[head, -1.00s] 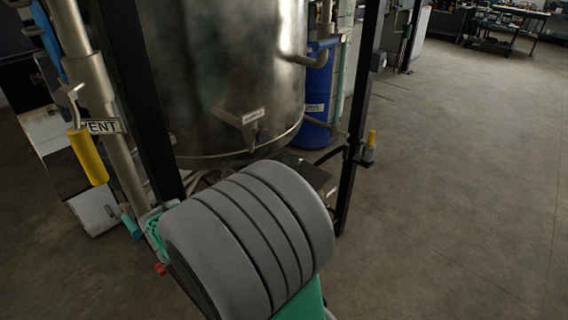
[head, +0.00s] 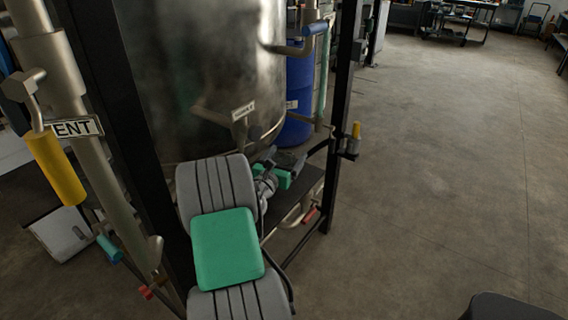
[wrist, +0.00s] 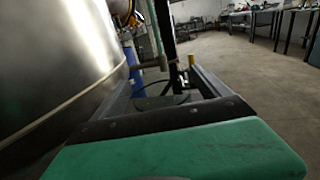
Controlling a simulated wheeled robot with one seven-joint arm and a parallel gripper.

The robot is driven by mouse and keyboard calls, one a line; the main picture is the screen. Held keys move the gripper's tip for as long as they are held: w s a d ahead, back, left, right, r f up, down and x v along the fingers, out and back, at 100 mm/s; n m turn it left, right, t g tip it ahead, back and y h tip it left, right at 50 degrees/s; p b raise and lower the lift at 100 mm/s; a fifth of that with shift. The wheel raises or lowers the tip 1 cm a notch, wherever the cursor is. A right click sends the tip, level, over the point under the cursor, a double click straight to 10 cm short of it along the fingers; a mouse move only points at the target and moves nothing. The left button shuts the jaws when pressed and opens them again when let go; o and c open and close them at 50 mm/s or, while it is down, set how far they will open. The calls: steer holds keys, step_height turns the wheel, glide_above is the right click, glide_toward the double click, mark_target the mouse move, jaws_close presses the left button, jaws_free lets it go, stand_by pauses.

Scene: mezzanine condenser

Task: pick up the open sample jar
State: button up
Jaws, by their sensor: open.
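I cannot make out the open sample jar in either view; it may be hidden behind my arm or gripper. My gripper (head: 287,170) shows in the head view past the end of my grey and green arm, close to the front of the steel tank and over a dark shelf (head: 303,196). It is open, and I see nothing between its jaws. In the wrist view a large green and black part, which looks like my own gripper, fills the bottom and hides what lies below it.
The steel tank (head: 205,80) stands close on the left, with a blue drum (head: 299,95) behind it. Black frame posts (head: 342,110) flank the shelf. A yellow handle (head: 55,168) hangs by the pipe at left. Open floor (head: 440,170) lies to the right.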

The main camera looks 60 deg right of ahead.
steer(key=shift+d, duration=0.55)
steer(key=shift+c, duration=0.5)
steer(key=c, duration=1.5)
